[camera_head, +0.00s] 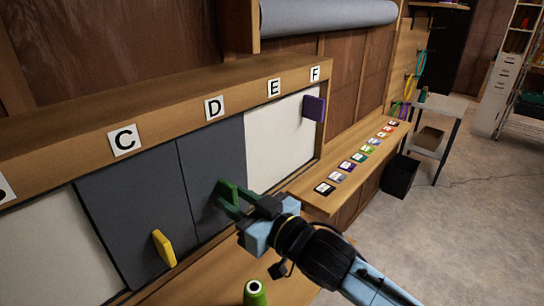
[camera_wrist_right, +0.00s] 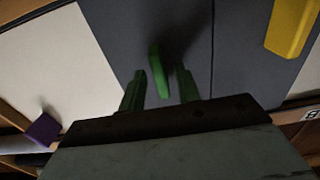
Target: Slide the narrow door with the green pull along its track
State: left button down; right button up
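The narrow dark grey door (camera_head: 215,160) stands under the letter D in the wooden frame. Its green pull (camera_wrist_right: 158,70) shows in the right wrist view as an upright bar. My right gripper (camera_wrist_right: 160,82) is open, with one dark green finger on each side of the pull and a visible gap on both sides. In the head view my right gripper (camera_head: 230,198) is at the door, and its green fingers and the pull are hard to tell apart. My left gripper is not in view.
A dark door with a yellow pull (camera_head: 163,248) is left of the narrow door. A white panel (camera_head: 275,140) with a purple pull (camera_head: 314,107) is to its right. A green spool (camera_head: 255,292) stands below my right arm. A shelf with colored cards (camera_head: 345,166) extends right.

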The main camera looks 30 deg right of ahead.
jog(key=v, duration=0.7)
jog(key=shift+p, duration=0.4)
